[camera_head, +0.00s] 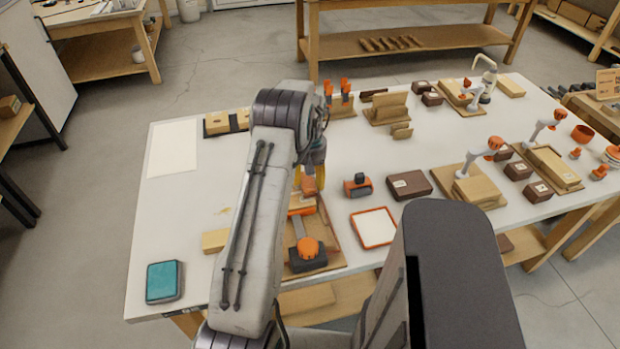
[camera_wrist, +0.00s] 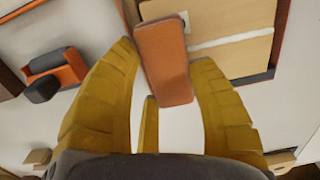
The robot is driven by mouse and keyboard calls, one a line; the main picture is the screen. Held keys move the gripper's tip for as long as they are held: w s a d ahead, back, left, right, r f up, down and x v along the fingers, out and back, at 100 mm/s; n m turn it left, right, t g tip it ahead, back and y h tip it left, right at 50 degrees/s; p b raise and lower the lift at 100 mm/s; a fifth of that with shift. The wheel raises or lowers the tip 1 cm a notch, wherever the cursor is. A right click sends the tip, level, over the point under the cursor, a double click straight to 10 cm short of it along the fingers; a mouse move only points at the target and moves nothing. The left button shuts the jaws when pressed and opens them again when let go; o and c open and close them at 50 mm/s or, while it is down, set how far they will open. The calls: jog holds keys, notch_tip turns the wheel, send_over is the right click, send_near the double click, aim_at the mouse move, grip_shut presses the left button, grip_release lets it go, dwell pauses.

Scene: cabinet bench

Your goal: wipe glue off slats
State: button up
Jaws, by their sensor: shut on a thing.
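My gripper (camera_wrist: 170,80) has its yellow fingers shut on an orange-brown block (camera_wrist: 163,62), likely a wiping pad. The block lies over the edge of pale wooden slats (camera_wrist: 235,58) in the wrist view; whether it touches them I cannot tell. A white strip of glue (camera_wrist: 222,41) runs across the slats beside the block. In the head view my gripper (camera_head: 308,178) is over the far end of a wooden tray (camera_head: 330,238) with an orange and black clamp (camera_head: 307,248). My arm hides much of the tray and the slats there.
An orange-rimmed white tray (camera_head: 374,228), a black and orange tool (camera_head: 357,186) and a dark brown box (camera_head: 410,185) stand right of the tray. A teal pad (camera_head: 163,281) lies at the near left corner. The left of the white bench (camera_head: 170,215) is mostly clear.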

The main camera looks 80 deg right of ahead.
jog(key=shift+f+b, duration=0.7)
dwell(1.1)
jog(key=shift+a, duration=0.1)
jog(key=shift+w+a+b, duration=0.15)
jog(key=shift+w+a, duration=0.05)
jog(key=shift+w, duration=0.3)
jog(key=shift+w+a+b, duration=0.15)
jog(key=shift+w+a, duration=0.05)
jog(key=shift+w, duration=0.3)
jog(key=shift+w+a+f+b, duration=0.15)
jog(key=shift+w+a, duration=0.1)
jog(key=shift+w, duration=0.25)
jog(key=shift+w+a+r+b, duration=0.1)
jog(key=shift+w+a+b, duration=0.1)
jog(key=shift+w, duration=0.3)
jog(key=shift+w, duration=0.2)
jog(key=shift+w+a, duration=0.4)
jog(key=shift+w, duration=0.4)
jog(key=shift+w, duration=0.1)
